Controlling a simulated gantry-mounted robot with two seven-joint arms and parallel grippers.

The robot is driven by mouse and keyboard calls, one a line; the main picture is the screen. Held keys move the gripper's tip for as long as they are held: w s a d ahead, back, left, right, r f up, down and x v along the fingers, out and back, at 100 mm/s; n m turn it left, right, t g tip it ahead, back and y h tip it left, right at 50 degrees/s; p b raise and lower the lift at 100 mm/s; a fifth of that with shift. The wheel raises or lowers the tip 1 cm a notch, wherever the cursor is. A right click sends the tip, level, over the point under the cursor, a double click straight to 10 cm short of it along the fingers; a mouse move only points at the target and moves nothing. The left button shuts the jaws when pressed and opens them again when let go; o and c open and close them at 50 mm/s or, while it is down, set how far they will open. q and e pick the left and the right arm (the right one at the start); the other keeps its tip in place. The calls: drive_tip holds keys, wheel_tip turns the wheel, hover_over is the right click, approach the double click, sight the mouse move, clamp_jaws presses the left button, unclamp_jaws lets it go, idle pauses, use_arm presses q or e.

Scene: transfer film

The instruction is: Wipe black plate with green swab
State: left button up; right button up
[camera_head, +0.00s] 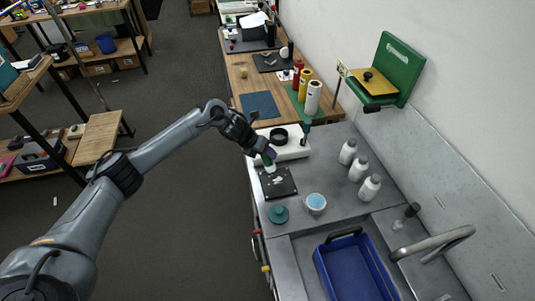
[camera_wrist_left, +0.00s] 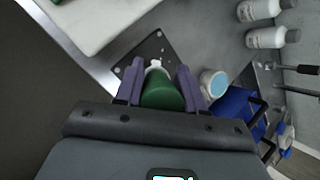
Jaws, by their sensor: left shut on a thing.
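The black plate (camera_head: 284,186) lies flat on the steel counter beside the sink, with white marks on its surface. It also shows in the left wrist view (camera_wrist_left: 128,74). My left gripper (camera_head: 267,157) is over the plate's far left part. It is shut on the green swab (camera_wrist_left: 162,93), whose green handle sits between the purple fingers. The swab's white tip (camera_wrist_left: 155,66) points at the plate; whether it touches the plate I cannot tell. My right gripper is in neither view.
A white block (camera_head: 293,151) with a black ring stands behind the plate. A teal lid (camera_head: 278,214) and a cup with blue content (camera_head: 316,202) stand in front. White bottles (camera_head: 359,168) stand to the right. A blue bin (camera_head: 352,268) sits in the sink.

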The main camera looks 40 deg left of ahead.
use_arm(q)
drive_tip(key=shift+r+p, duration=0.55)
drive_tip(key=shift+r, duration=0.5)
